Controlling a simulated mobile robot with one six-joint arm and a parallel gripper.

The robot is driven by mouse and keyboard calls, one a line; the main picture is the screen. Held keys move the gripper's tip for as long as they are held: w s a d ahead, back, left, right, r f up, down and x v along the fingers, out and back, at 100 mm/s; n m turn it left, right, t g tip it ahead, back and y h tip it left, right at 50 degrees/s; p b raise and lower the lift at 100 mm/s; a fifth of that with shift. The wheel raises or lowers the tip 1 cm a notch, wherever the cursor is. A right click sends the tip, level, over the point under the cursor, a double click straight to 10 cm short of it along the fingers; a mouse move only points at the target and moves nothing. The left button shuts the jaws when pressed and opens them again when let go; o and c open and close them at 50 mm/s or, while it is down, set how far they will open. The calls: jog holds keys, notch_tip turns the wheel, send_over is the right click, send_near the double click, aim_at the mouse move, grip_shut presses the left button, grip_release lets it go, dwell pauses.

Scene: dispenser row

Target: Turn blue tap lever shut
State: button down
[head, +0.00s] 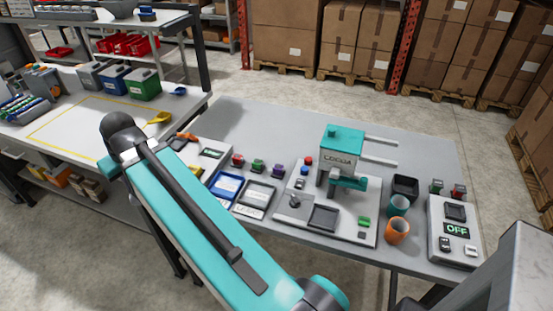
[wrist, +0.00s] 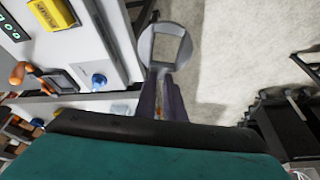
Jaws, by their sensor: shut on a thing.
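In the wrist view, a small blue tap part (wrist: 98,80) sticks out from the lower edge of a white unit (wrist: 85,35), left of my gripper. I cannot tell how far it is turned. My gripper (wrist: 162,77) is shut on a grey ring-shaped piece (wrist: 145,45) with a squarish opening. The piece is held over the floor side, apart from the blue part. In the head view my arm hides the gripper, and I cannot make out the blue tap there.
An orange handle (wrist: 18,73) is at the white unit's left, and a yellow label block (wrist: 52,14) is on top. In the head view, a cocoa dispenser (head: 342,145), orange cup (head: 397,231) and OFF panel (head: 456,231) stand on the grey table. Bare floor (wrist: 225,50) lies right of my gripper.

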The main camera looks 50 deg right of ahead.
jog(key=shift+n, duration=0.4)
jog(key=d, duration=1)
jog(key=s+d, duration=0.1)
jog(key=d, duration=0.4)
jog(key=shift+d+r+p, duration=0.15)
jog(key=shift+r+p, duration=0.1)
jog(key=shift+p, duration=0.05)
jog(key=shift+n+y, duration=0.3)
jog(key=shift+n, duration=0.1)
jog(key=s+d, duration=0.1)
jog(key=d, duration=0.3)
jog(key=s+d, duration=0.1)
jog(key=d, duration=0.3)
jog(key=s+d, duration=0.2)
jog(key=d, duration=0.2)
jog(key=shift+d+r+p, duration=0.2)
jog(key=shift+d+p, duration=0.1)
jog(key=shift+d, duration=0.1)
jog(key=s+d, duration=0.7)
jog(key=d, duration=0.6)
jog(key=r+n+p, duration=0.1)
jog(key=r+n, duration=0.1)
send_over(291, 150)
jog(key=shift+f+y, duration=0.25)
jog(key=shift+y, duration=0.05)
jog(key=shift+f, duration=0.15)
jog(key=shift+f+p, duration=0.95)
jog(key=shift+f, duration=2.05)
jog(key=shift+f, duration=0.1)
